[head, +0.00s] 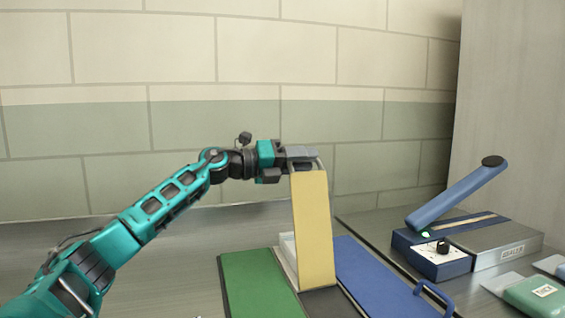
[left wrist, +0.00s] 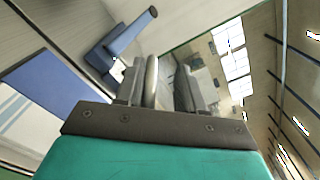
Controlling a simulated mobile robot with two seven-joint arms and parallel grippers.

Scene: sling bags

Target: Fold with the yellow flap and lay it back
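The yellow flap (head: 313,230) stands nearly upright in the head view, its lower edge beside a grey base. A white item (head: 288,254) shows partly behind its left edge. My left gripper (head: 303,156) is at the flap's top edge. In the left wrist view a pale rounded bar, seemingly the flap's handle (left wrist: 151,82), lies between the fingers of my left gripper (left wrist: 158,92), close to one finger. A gap seems to show on its other side, so I cannot tell whether the fingers clamp it. My right gripper is not in view.
A green flap (head: 258,285) lies flat to the left and a blue flap (head: 375,282) with a loop handle lies flat to the right. A blue-armed sealer (head: 495,242) and a green pouch (head: 535,293) are further right. A brick wall stands behind.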

